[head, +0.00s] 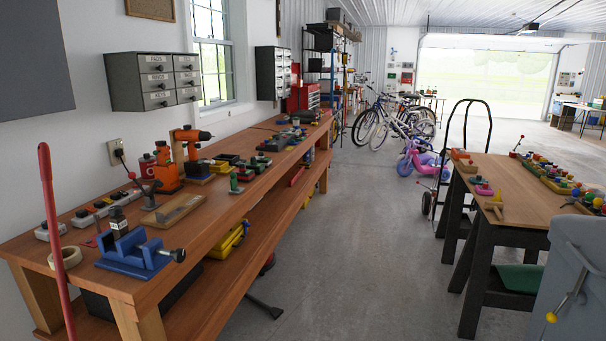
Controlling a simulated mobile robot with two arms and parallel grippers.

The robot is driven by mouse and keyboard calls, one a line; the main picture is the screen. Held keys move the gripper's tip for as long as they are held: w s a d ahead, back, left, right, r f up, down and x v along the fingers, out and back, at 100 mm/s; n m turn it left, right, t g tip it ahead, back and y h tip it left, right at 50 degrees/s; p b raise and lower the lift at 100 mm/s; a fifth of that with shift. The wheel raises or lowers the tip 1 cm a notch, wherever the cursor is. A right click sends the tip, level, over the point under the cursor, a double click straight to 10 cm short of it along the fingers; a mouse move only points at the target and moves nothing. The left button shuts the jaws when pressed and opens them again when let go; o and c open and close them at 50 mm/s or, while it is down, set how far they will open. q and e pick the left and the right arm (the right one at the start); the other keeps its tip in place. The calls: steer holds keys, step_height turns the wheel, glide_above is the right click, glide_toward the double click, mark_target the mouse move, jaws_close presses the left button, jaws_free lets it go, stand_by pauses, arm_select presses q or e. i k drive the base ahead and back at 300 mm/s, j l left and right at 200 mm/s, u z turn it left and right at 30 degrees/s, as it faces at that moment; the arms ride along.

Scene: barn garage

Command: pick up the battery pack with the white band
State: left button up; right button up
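Several small dark battery packs with coloured parts lie in a cluster (240,166) on the long wooden workbench (90,222) at the left. A small green and dark block (235,183) stands near the bench's front edge, in front of the cluster. At this size I cannot tell which pack has a white band. An orange cordless drill (190,136) stands just left of the cluster. Neither of my grippers shows in the head view.
A blue vise (135,250) sits at the bench's near end. A red pole (48,200) rises at the near left. Another table (520,185) with colourful items and a grey bin-like object (575,260) stand right. Open concrete floor (345,240) lies between.

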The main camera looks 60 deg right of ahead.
mark_target(267, 161)
steer(key=z, duration=1.5)
steer(key=i+l+u, duration=0.1)
steer(key=i+l, duration=0.1)
steer(key=i, duration=0.1)
